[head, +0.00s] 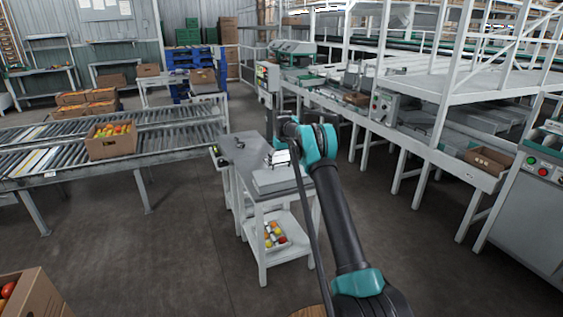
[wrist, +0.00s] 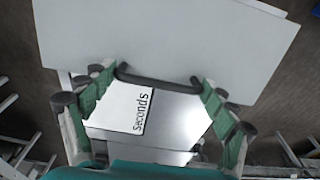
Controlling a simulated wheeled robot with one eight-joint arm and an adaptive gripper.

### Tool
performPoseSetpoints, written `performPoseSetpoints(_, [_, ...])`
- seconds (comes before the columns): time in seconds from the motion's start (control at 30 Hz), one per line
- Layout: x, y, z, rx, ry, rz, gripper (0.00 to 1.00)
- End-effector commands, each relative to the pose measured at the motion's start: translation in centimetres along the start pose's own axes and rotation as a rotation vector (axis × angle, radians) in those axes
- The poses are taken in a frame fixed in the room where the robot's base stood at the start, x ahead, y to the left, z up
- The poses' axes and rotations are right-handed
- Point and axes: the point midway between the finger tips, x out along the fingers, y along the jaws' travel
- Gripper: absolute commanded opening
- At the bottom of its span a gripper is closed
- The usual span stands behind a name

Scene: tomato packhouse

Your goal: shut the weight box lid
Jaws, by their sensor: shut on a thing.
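In the wrist view my gripper (wrist: 158,87) has its green fingers on either side of a shiny plate with a "Seconds" label (wrist: 141,110). The plate looks like the weight box lid (wrist: 180,118). A dark bar handle (wrist: 158,80) runs along its far edge between the fingertips, and the gripper is shut on it. In the head view my gripper (head: 279,158) is above a pale grey block (head: 277,181) on a small cart (head: 243,160). My wrist partly hides the lid there, and its exact tilt cannot be told.
The cart's lower shelf holds a tray of tomatoes (head: 274,234). A roller conveyor (head: 185,125) with a box of tomatoes (head: 111,146) is on the left. A white-framed grading line (head: 400,135) is on the right.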

Motion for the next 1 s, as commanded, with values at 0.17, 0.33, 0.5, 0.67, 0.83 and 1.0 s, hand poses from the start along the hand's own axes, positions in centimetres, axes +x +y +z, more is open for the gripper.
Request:
performPoseSetpoints(0.17, [0.9,0.0,-0.1,0.0,0.007,0.002,0.34])
performPoseSetpoints(0.33, [1.5,0.0,-0.2,0.0,0.007,0.001,0.34])
performPoseSetpoints(0.5, [1.7,0.0,-0.2,0.0,0.007,0.001,0.34])
performPoseSetpoints(0.67, [1.7,0.0,-0.1,0.0,0.007,0.001,0.34])
performPoseSetpoints(0.83, [1.7,0.0,-0.1,0.0,0.007,0.001,0.34])
performPoseSetpoints(1.0, [1.7,0.0,-0.1,0.0,0.006,0.001,0.98])
